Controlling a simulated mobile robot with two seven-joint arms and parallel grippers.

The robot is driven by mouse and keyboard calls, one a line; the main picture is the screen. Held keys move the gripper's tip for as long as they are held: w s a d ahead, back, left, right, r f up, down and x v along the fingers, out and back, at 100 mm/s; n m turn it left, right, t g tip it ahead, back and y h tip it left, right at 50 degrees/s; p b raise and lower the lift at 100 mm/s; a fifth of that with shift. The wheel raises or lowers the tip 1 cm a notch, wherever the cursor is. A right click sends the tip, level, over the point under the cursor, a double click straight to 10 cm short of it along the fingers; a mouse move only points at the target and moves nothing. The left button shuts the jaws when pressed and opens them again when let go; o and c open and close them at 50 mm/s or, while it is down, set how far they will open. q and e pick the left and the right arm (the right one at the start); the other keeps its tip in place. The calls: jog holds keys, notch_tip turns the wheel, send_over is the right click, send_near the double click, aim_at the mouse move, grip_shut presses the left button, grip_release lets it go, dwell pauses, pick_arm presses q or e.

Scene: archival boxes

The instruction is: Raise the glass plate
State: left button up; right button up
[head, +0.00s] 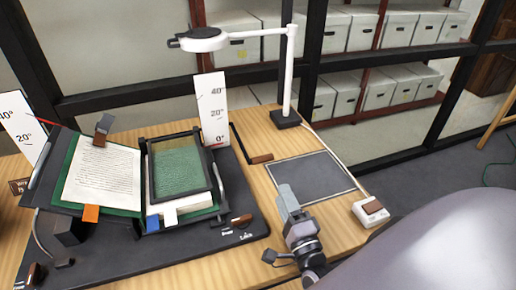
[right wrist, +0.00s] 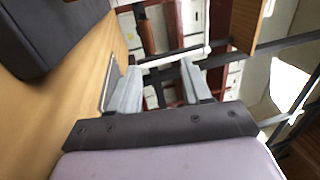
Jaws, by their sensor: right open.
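The glass plate (head: 181,168) is a dark-framed pane over the right-hand page of an open book on the black cradle (head: 190,250). It lies close over the page at a slight tilt; any gap under it is hard to tell. A dark lever with a brown handle (head: 261,158) stands just right of the cradle. My right gripper (head: 288,199) is over the table, right of the cradle and apart from the plate. In the right wrist view its two grey fingers (right wrist: 158,85) are apart with nothing between them. My left gripper does not show.
Angle scales (head: 211,108) stand behind the cradle. A white lamp (head: 205,40) on a post reaches overhead. A dark framed mat (head: 310,177) and a white switch box (head: 370,211) lie to the right. Shelved boxes stand behind.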

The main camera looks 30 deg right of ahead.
aim_at(263, 159)
jog(key=b+x, duration=0.1)
jog(key=x, duration=0.4)
jog(key=f+b+x, duration=0.1)
jog(key=b+x, duration=0.1)
jog(key=x, duration=0.3)
jog(key=f+b+x, duration=0.1)
jog(key=x, duration=0.4)
jog(key=shift+w+d+f, duration=0.15)
jog(key=shift+w+f, duration=0.05)
jog(key=shift+w, duration=0.05)
jog(key=shift+w+d+r+b, duration=0.1)
jog(key=shift+w+b, duration=0.1)
jog(key=shift+w, duration=0.15)
jog(key=shift+w+d+r+b, duration=0.1)
jog(key=shift+w+r+b, duration=0.05)
jog(key=shift+w, duration=0.2)
grip_shut()
